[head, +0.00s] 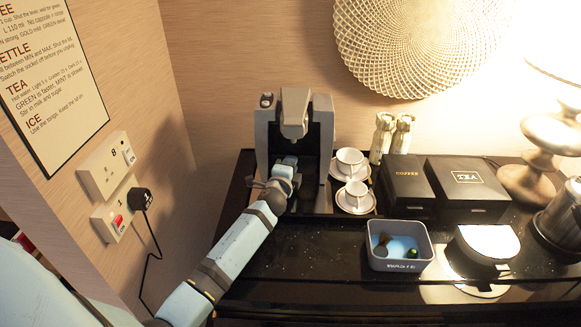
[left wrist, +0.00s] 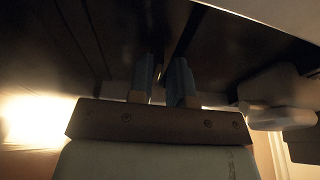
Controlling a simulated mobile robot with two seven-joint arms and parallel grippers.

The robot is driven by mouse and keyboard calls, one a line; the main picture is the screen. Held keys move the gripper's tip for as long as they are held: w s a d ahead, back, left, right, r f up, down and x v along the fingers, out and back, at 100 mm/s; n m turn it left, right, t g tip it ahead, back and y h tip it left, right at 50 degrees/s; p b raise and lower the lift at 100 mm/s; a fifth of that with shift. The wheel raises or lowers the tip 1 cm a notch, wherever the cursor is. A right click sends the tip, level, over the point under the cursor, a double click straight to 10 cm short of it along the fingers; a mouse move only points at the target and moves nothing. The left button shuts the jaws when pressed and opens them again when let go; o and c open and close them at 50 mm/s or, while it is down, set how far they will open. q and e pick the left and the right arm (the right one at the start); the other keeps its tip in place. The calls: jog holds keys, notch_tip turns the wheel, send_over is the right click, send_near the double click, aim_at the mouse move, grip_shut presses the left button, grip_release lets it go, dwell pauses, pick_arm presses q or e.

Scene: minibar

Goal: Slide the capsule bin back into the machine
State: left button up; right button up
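The coffee machine (head: 262,140), grey with a dark front, stands against the back wall in the head view. My left arm reaches in from the lower left. My left gripper (head: 284,170) is at the machine's lower front, below the spout. In the left wrist view its two blue fingers (left wrist: 162,82) point at dark surfaces, with a narrow gap between them. The gap is too dark to tell whether anything is held. My right gripper is not in view.
Two white cups on saucers (head: 356,199) stand close right of the machine. A socket with a plug (head: 140,198) is on the left wall.

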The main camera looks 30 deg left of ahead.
pick_arm(q)
jog(key=shift+o, duration=1.3)
jog(key=b+v, duration=0.1)
jog(key=v, duration=1.3)
